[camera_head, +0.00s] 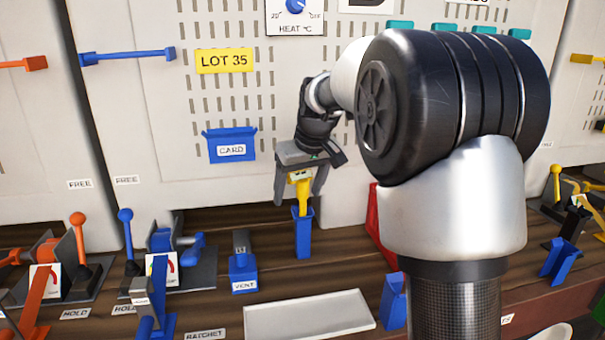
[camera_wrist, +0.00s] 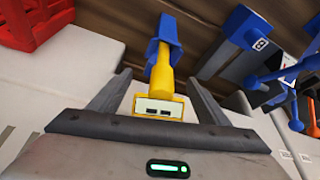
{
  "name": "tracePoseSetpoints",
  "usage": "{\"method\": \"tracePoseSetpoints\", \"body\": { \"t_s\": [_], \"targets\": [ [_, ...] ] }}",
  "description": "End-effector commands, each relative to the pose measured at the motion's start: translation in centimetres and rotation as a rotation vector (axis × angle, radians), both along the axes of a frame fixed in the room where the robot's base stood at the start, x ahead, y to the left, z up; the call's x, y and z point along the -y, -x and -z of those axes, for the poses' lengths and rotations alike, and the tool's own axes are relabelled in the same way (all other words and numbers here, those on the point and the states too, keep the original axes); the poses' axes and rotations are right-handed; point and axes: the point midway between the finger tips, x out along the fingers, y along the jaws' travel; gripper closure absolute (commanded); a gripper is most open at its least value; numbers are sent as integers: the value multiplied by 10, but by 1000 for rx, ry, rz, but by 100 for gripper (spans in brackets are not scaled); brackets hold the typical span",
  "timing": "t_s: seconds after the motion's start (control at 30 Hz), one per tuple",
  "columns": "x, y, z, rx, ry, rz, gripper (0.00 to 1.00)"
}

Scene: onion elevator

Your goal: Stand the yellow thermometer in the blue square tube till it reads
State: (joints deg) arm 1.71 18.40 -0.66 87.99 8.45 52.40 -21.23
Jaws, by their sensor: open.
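The yellow thermometer (camera_head: 303,192) stands upright with its lower end inside the blue square tube (camera_head: 303,236). In the wrist view the thermometer (camera_wrist: 161,75) has a wider head with a pale face and two small dark marks, too small to read. The tube (camera_wrist: 166,32) surrounds its far end. My gripper (camera_head: 299,198) is above the tube with its fingers apart on either side of the thermometer head. In the wrist view my gripper (camera_wrist: 157,85) shows clear gaps between both fingers and the thermometer. The tube's inside is hidden.
A white tray (camera_head: 308,315) lies in front of the tube. A blue VENT block (camera_head: 243,272) stands to its left and a red object (camera_head: 376,220) to its right. The pegboard wall with a blue CARD holder (camera_head: 231,145) rises behind.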

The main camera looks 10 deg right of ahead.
Motion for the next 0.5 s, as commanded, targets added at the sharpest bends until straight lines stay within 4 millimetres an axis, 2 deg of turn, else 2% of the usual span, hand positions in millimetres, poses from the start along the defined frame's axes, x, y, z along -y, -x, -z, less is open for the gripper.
{"method": "tracePoseSetpoints", "body": {
  "t_s": [0.17, 0.5],
  "targets": [
    [3, 10, -28, 5, 0, 1, 30],
    [11, 40, -106, 7, 1, 1, 30]
  ]
}}
